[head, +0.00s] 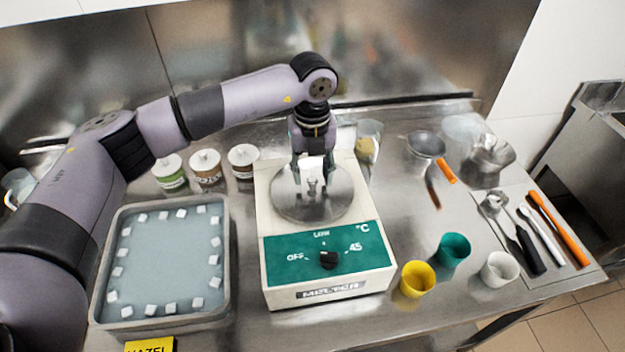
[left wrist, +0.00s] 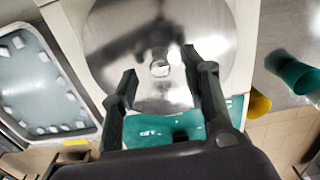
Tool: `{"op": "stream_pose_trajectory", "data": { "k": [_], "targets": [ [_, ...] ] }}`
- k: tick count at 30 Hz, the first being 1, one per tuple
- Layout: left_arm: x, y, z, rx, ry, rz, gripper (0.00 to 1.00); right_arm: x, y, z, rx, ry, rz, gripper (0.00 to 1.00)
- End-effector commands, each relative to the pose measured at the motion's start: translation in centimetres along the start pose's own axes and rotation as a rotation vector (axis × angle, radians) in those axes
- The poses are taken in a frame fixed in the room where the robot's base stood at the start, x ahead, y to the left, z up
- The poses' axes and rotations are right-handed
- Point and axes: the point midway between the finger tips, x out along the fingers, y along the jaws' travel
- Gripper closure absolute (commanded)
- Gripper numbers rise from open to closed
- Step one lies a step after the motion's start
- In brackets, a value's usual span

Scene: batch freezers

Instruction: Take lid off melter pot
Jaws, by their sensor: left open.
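The melter (head: 327,284) is a white box with a green front panel and a black dial, standing in the middle of the steel table. Its round steel lid (head: 335,208) lies on top, over the pot, which is hidden. The lid also shows in the left wrist view (left wrist: 110,45), with its small knob (left wrist: 160,68) near the middle. My left gripper (head: 312,186) points down above the lid, its fingers open on either side of the knob. In the left wrist view the gripper (left wrist: 158,78) holds nothing. I cannot tell whether a finger touches the knob. My right gripper is not in view.
A grey tub (head: 160,318) with white cubes stands left of the melter. Several lidded jars (head: 207,168) stand behind the tub. Yellow (head: 417,279), green (head: 453,250) and white (head: 499,269) cups stand to the right. Utensils (head: 540,225) lie at the far right.

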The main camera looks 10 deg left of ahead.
Motion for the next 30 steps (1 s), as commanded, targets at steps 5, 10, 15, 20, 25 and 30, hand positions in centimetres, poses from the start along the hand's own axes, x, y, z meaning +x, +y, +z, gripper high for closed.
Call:
{"op": "stream_pose_trajectory", "data": {
  "k": [5, 10, 15, 20, 25, 30],
  "targets": [
    [1.7, 0.0, 0.0, 0.0, 0.001, 0.0, 0.58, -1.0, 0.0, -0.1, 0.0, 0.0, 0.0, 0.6],
    [2.0, 0.0, 0.0, 0.0, -0.001, 0.0, 0.58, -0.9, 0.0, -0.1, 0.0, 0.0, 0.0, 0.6],
    [2.0, 0.0, 0.0, 0.0, 0.0, 0.0, 0.64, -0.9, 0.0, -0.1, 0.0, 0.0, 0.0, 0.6],
    [1.9, 0.0, 0.0, -0.001, 0.0, 0.0, 0.75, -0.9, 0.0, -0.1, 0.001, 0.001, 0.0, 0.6],
    [1.9, 0.0, 0.0, -0.001, 0.0, 0.0, 0.86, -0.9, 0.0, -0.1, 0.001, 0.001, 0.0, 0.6],
    [1.9, 0.0, 0.0, -0.001, 0.0, 0.0, 0.98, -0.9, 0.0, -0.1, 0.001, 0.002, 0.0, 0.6]
  ]
}}
